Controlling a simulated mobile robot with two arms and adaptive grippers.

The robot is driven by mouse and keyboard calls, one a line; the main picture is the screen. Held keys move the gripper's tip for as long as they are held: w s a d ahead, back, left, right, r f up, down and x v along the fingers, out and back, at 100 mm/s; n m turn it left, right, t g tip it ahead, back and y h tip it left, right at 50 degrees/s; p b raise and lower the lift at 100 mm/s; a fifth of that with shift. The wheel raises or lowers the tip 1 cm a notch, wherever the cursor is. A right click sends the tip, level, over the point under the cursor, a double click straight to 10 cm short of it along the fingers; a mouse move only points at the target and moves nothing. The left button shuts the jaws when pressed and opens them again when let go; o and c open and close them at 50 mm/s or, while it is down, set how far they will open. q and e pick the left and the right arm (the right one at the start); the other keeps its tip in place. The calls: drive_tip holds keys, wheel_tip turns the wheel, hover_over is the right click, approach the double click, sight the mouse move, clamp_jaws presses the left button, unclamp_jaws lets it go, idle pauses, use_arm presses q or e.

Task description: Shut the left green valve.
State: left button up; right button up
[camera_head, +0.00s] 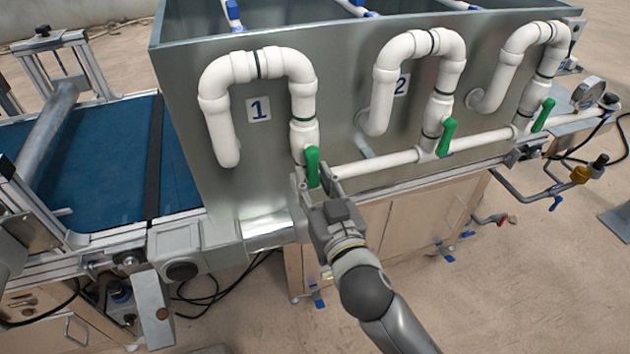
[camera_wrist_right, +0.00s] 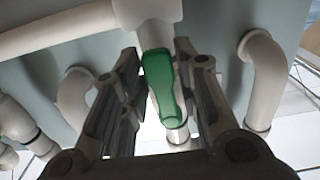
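The left green valve (camera_head: 312,167) is a green lever on the white pipe below the number 1 plate. Its handle stands roughly upright in the head view, with its lower part hidden by my right gripper (camera_head: 314,184). In the right wrist view, the green handle (camera_wrist_right: 160,88) lies between the two fingers of my right gripper (camera_wrist_right: 157,55). The fingers are apart, one on each side of the handle. The right finger looks close to it, with a gap on the left; contact cannot be told. My left gripper is not seen.
Two more green valves, a middle one (camera_head: 446,137) and a right one (camera_head: 543,115), sit along the white pipe to the right. White bent pipes (camera_head: 261,65) stand out from the grey metal tank (camera_head: 350,80). A blue conveyor belt (camera_head: 110,165) lies at left.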

clamp_jaws()
drive_tip(key=shift+s+a+m, duration=0.15)
drive_tip(key=shift+a+m, duration=0.3)
drive_tip(key=shift+m, duration=0.45)
drive_tip(key=shift+s+a+r+m, duration=0.1)
drive_tip(key=shift+a+m, duration=0.2)
drive_tip(key=shift+m, duration=0.3)
drive_tip(key=shift+s+a+r+m, duration=0.1)
drive_tip(key=shift+a+m, duration=0.15)
drive_tip(key=shift+m, duration=0.35)
drive_tip(key=shift+o, duration=2.4)
unclamp_jaws()
drive_tip(key=shift+s, duration=0.1)
drive_tip(key=v, duration=0.7)
drive_tip(key=shift+s, duration=0.15)
